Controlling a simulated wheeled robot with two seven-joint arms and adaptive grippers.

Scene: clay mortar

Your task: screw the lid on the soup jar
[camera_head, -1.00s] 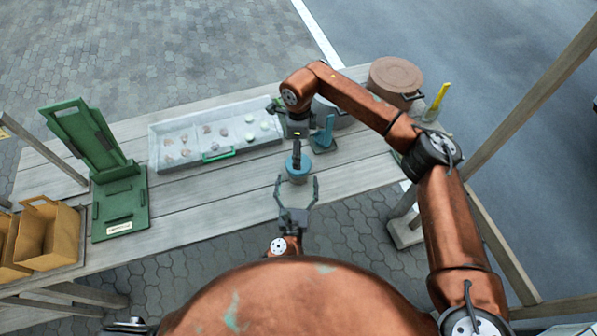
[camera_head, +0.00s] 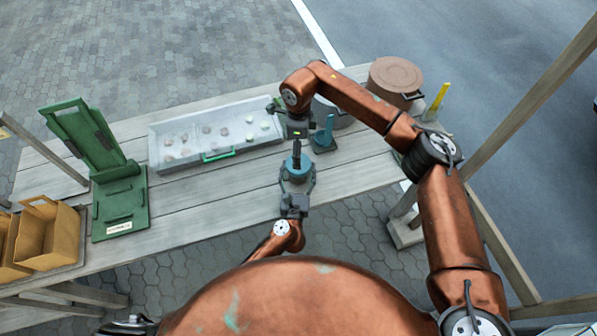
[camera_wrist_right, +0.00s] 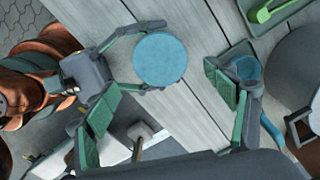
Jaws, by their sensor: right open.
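The soup jar (camera_head: 297,174) stands upright on the table, blue and round. In the right wrist view its flat blue top (camera_wrist_right: 160,58) faces the camera; I cannot tell whether this is the lid seated on the jar. My left gripper (camera_head: 297,184) reaches in from the front with its fingers on either side of the jar; it also shows in the right wrist view (camera_wrist_right: 150,60), looking open, with contact unclear. My right gripper (camera_head: 297,158) points down above the jar, its fingers (camera_wrist_right: 175,105) spread and empty.
A teal stand (camera_head: 323,138) is just right of the jar, with a grey pot (camera_head: 335,112) behind. A brown lidded pot (camera_head: 394,78) stands back right. A pale tray (camera_head: 215,133) with several small pieces, a green holder (camera_head: 119,208) and paper bags (camera_head: 50,238) are left.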

